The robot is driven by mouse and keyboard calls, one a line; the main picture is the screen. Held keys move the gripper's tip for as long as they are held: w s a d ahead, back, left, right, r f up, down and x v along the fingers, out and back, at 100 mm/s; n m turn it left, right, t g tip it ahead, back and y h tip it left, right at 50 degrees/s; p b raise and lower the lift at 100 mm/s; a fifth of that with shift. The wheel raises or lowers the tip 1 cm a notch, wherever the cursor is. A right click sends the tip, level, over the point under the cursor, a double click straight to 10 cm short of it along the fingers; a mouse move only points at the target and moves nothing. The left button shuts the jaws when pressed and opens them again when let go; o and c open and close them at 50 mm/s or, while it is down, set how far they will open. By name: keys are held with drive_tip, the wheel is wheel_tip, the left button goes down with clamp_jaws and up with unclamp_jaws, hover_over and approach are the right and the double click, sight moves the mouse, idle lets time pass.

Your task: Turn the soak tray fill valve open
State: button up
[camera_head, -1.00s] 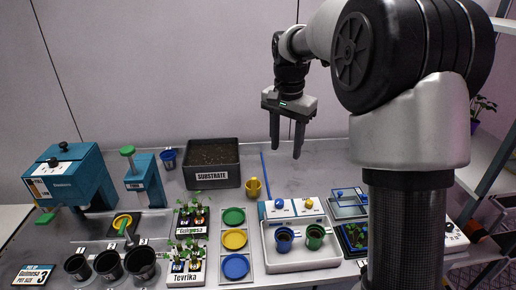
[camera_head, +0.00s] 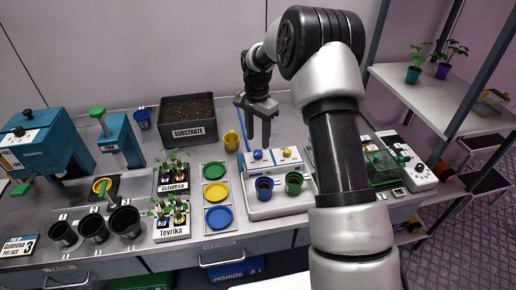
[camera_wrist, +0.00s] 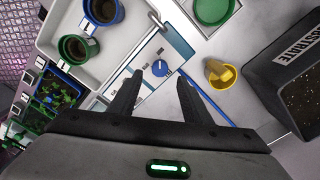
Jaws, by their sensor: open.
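The soak tray (camera_head: 262,210) is a white tray holding a blue pot (camera_head: 264,188) and a green pot (camera_head: 294,183). Which knob is the fill valve I cannot read. My gripper (camera_head: 258,140) points down just above the blue knob. In the wrist view my gripper (camera_wrist: 160,78) is open and empty, and the blue knob (camera_wrist: 160,68) shows between its fingertips, apart from both. The yellow knob is out of the wrist view.
A yellow cup (camera_head: 231,141) stands left of my gripper, and the dark substrate bin (camera_head: 188,132) lies beyond it. Coloured saucers (camera_head: 217,193) sit left of the soak tray. A green tray (camera_head: 382,168) and a white control box (camera_head: 408,165) stand to the right.

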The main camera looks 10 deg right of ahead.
sight(258, 152)
wheel_tip(258, 152, down, 6)
drive_tip(key=shift+r, duration=0.15)
drive_tip(key=c, duration=1)
drive_tip(key=shift+c, duration=0.2)
